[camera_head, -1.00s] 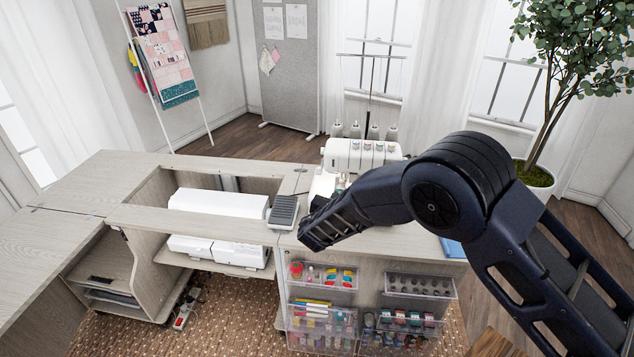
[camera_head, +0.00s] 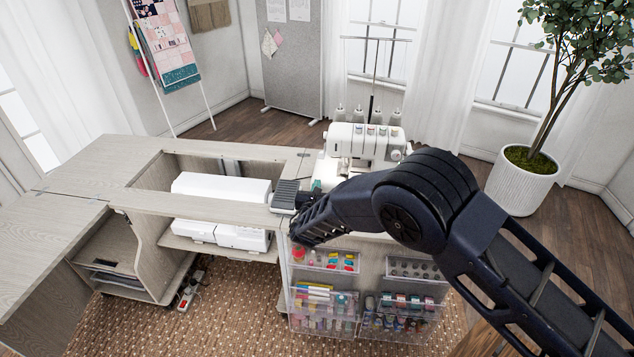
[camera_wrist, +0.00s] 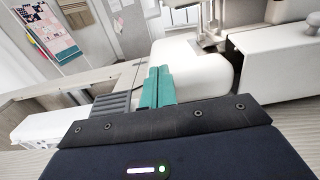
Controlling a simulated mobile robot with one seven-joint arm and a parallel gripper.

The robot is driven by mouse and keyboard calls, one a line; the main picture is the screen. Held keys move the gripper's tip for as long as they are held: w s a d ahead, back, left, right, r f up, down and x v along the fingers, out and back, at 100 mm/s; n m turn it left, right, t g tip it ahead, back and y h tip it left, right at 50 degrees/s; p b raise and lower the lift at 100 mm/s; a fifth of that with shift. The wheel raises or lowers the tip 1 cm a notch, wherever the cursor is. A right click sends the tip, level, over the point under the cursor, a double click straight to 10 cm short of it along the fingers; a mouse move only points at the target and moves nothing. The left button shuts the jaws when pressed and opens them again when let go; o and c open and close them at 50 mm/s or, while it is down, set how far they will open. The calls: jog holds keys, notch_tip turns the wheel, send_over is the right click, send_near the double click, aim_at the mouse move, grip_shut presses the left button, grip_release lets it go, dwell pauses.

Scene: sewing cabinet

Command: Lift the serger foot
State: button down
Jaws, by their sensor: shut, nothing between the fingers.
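The white serger (camera_head: 362,143) stands on the cabinet top, partly hidden behind my arm. In the wrist view the serger's white body (camera_wrist: 275,60) fills the upper right. Its metal presser-foot area (camera_wrist: 209,34) is at the top, ahead and to the right of my fingers. My gripper (camera_wrist: 157,72) has teal fingertips, pressed together and empty. They appear in front of the serger's rounded white bed (camera_wrist: 190,65); whether they touch it I cannot tell. In the head view my arm hides most of the gripper and the foot area.
A grey foot pedal (camera_head: 286,196) lies on the cabinet top left of my arm; it also shows in the wrist view (camera_wrist: 111,103). A white sewing machine (camera_head: 221,188) sits in the cabinet opening. Clear bins (camera_head: 325,313) hang on the cabinet front. A potted plant (camera_head: 523,178) stands at right.

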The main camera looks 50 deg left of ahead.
aim_at(320, 174)
jog(key=x, duration=0.7)
jog(key=shift+w+a, duration=0.3)
jog(key=shift+w+a+r, duration=0.1)
jog(key=shift+a+r, duration=0.05)
jog(key=shift+r, duration=0.1)
jog(key=shift+s+d+r, duration=0.15)
jog(key=shift+r, duration=0.4)
jog(key=shift+s+d+r, duration=0.15)
jog(key=shift+d+r, duration=0.05)
jog(key=shift+r, duration=0.35)
jog(key=shift+s+d+r, duration=0.15)
jog(key=shift+r, duration=0.4)
jog(key=shift+r, duration=0.1)
